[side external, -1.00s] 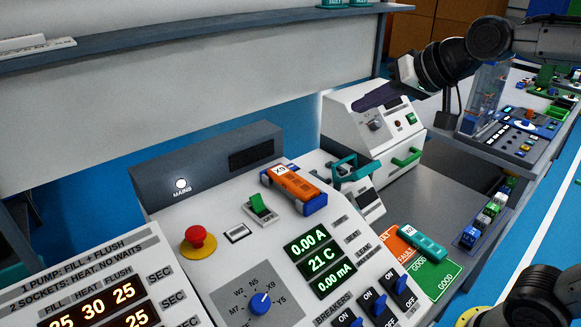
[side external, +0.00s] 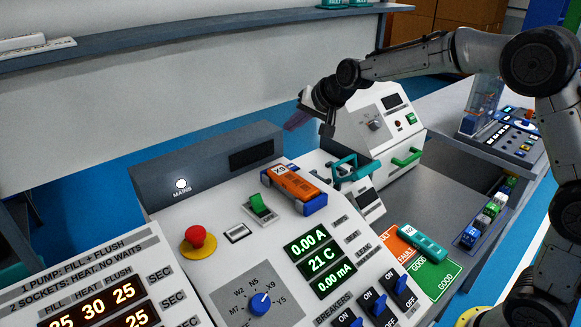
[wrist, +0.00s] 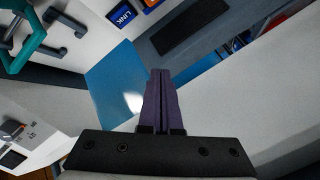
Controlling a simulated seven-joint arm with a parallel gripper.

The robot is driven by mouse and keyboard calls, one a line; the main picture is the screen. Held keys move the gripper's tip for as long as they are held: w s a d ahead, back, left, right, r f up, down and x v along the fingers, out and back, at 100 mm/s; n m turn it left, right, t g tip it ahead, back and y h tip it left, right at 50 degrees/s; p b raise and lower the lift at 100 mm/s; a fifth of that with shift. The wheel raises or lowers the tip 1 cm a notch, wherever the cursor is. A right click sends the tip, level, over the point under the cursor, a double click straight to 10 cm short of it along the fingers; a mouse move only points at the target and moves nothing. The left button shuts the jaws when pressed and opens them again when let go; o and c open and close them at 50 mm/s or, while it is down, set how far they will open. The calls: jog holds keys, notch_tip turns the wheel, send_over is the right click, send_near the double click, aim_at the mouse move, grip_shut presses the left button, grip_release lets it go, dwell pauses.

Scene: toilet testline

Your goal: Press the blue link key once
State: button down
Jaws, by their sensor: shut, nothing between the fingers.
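A blue key lettered LINK (wrist: 122,14) shows at the top edge of the wrist view, beside an orange part. In the side view I cannot make out its lettering; an orange block (side external: 292,184) with blue ends lies on the white panel there. My gripper (side external: 291,124) has dark purple fingers, shut and empty, and is in the air above and behind the panel's far edge. In the wrist view the closed fingertips (wrist: 160,74) point up the picture, below the key and apart from it.
A teal handle (side external: 346,164) stands right of the orange block. A white tester box (side external: 372,132) is behind it. A grey housing with a dark display (side external: 251,158) lines the panel's back. A red stop button (side external: 196,236) and a green rocker switch (side external: 256,203) sit further left.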

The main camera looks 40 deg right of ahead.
aim_at(293, 169)
jog(key=shift+f, duration=4.35)
jog(key=shift+f, duration=0.15)
jog(key=shift+f, duration=0.25)
jog(key=shift+f, duration=0.5)
jog(key=shift+r, duration=0.8)
jog(key=shift+r, duration=0.15)
jog(key=shift+r, duration=2.4)
